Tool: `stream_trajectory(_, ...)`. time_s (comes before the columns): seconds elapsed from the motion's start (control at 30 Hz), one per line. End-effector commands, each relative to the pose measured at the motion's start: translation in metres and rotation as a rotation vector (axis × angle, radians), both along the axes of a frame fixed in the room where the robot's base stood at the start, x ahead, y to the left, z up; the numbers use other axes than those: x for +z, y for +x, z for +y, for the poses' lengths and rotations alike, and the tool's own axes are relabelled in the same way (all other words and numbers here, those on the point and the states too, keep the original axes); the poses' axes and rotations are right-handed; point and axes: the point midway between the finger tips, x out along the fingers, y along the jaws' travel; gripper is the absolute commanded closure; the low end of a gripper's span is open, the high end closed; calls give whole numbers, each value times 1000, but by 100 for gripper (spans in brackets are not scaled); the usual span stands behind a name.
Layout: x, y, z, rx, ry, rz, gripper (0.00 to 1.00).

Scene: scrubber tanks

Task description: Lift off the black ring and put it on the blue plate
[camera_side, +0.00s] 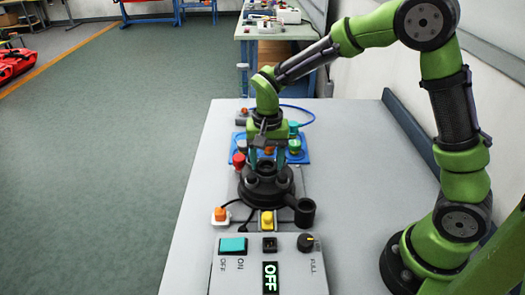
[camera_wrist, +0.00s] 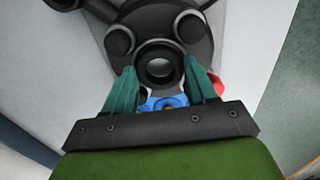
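The black ring (camera_wrist: 158,47) sits at the middle of a round black base (camera_side: 262,192) with dark round knobs on it. In the side view the ring is hard to make out against the black base. My gripper (camera_side: 267,165) points down over the base. In the wrist view its teal fingers (camera_wrist: 160,76) stand apart, one on each side of the ring; I cannot tell whether they touch it. The blue plate (camera_side: 305,154) lies behind the base, with red, orange and green-topped parts on or beside it. A bit of blue (camera_wrist: 168,102) shows between the fingers in the wrist view.
A control box (camera_side: 235,270) with a teal switch, a dial and an OFF display stands in front. Orange (camera_side: 220,214) and yellow (camera_side: 267,220) connectors and a black cup (camera_side: 305,212) lie between it and the base. The table (camera_side: 355,180) is clear at right.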

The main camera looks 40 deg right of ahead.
Motion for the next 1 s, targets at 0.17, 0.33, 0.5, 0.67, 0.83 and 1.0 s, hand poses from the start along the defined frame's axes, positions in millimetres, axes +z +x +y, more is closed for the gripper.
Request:
stream_trajectory(0.17, 0, 0, 0, 0, 0, 0, 80)
stream_trajectory(0.33, 3, 0, 0, 0, 0, -1, 80)
stream_trajectory(0.5, 6, 0, 0, 0, 1, -1, 80)
stream_trajectory(0.67, 9, 0, 0, 1, 0, -1, 80)
stream_trajectory(0.83, 13, 0, 0, 1, 0, -1, 80)
stream_trajectory(1.0, 16, 0, 0, 0, 1, -1, 80)
